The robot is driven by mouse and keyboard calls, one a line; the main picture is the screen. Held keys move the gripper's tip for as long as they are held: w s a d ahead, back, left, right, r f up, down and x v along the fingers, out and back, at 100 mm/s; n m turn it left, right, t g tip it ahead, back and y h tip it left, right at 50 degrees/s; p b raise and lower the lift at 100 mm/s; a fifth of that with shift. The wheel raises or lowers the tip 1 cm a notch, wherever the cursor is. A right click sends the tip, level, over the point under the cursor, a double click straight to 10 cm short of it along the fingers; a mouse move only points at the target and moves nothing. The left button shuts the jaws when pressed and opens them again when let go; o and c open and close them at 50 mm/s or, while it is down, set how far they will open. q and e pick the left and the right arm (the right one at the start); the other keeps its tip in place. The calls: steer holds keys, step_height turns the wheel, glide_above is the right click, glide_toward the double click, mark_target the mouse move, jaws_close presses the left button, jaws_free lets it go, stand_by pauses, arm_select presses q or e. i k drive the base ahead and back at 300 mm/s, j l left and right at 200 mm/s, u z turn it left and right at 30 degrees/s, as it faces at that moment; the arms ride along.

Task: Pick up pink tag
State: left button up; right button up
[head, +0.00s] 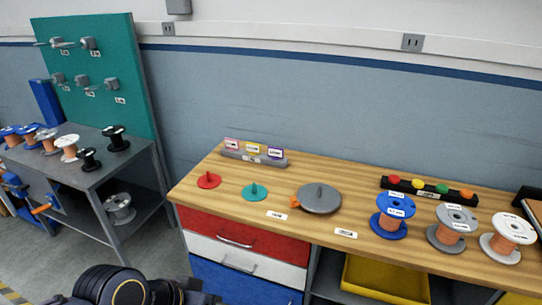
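The pink tag (232,144) is a small card with a pink border and a white label. It stands upright at the left end of a low grey holder (271,162) at the back left of the wooden workbench. A yellow tag (253,149) stands beside it, then a purple tag (275,153) at the right. Neither of my grippers shows in the head view; only dark links of my own arm show at the bottom left, well apart from the tags.
On the workbench (330,223), a red disc (208,181), a teal disc (254,193) and a grey round plate (319,199) stand in front of the holder. Spools (391,217) stand at the right. A grey shelf (97,179) with a teal board (113,67) is at the left.

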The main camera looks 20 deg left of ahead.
mark_target(233, 145)
steer(key=z, duration=0.4)
steer(key=i+j+z, duration=0.1)
steer(key=j+z, duration=0.3)
steer(key=j, duration=0.4)
steer(key=j+z, duration=0.45)
steer(key=j, duration=0.95)
steer(key=k+j, duration=0.15)
steer(key=j, duration=0.45)
steer(key=j+z, duration=0.1)
steer(key=j, duration=0.45)
steer(key=k, duration=0.05)
